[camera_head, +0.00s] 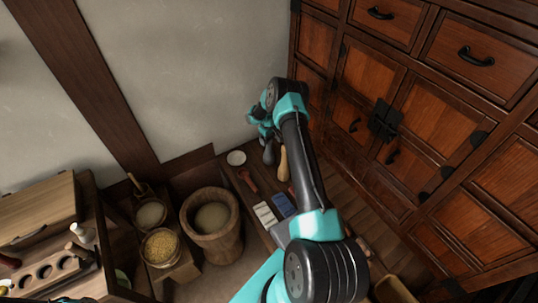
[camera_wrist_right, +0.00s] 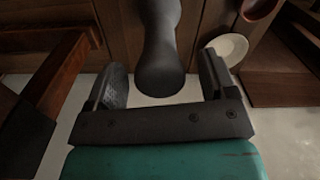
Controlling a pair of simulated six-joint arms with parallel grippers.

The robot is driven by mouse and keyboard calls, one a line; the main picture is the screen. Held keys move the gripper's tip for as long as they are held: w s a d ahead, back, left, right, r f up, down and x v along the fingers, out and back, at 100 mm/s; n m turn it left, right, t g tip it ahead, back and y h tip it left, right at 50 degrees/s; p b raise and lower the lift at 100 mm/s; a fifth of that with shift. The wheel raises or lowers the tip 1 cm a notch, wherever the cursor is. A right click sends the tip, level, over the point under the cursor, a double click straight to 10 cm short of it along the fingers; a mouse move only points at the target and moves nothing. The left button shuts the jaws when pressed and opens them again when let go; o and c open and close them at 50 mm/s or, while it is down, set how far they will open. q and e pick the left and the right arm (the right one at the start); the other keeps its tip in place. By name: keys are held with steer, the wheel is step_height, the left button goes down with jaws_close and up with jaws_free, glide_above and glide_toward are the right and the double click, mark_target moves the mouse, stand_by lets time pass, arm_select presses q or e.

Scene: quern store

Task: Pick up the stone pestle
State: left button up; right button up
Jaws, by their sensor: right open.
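The stone pestle (camera_wrist_right: 161,55) is dark grey with a rounded, thicker end. In the right wrist view that end lies between the two fingers of my right gripper (camera_wrist_right: 162,82), with gaps showing on both sides. In the head view the pestle (camera_head: 268,154) shows as a dark shape just below the right gripper (camera_head: 260,125), beside a light wooden pestle (camera_head: 284,164). My right gripper is open and holds nothing. I cannot tell how far the fingers are above or beside the pestle. My left gripper is not clearly seen.
A small white bowl (camera_head: 236,158) and a reddish wooden tool (camera_head: 248,180) lie near the pestle; the bowl also shows in the wrist view (camera_wrist_right: 230,47). A wooden mortar (camera_head: 211,241) and grain bowls stand to the left. A drawer cabinet (camera_head: 430,110) rises on the right.

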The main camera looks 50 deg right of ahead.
steer(key=shift+c, duration=0.3)
steer(key=c, duration=1)
steer(key=shift+r, duration=0.1)
steer(key=shift+c, duration=0.6)
steer(key=shift+w+d+r, duration=0.1)
steer(key=shift+r, duration=1.7)
steer(key=s+a+r, duration=0.1)
steer(key=s+a, duration=0.9)
steer(key=a, duration=0.2)
steer(key=shift+s+r, duration=0.15)
steer(key=shift+s, duration=0.2)
steer(key=shift+a, duration=0.1)
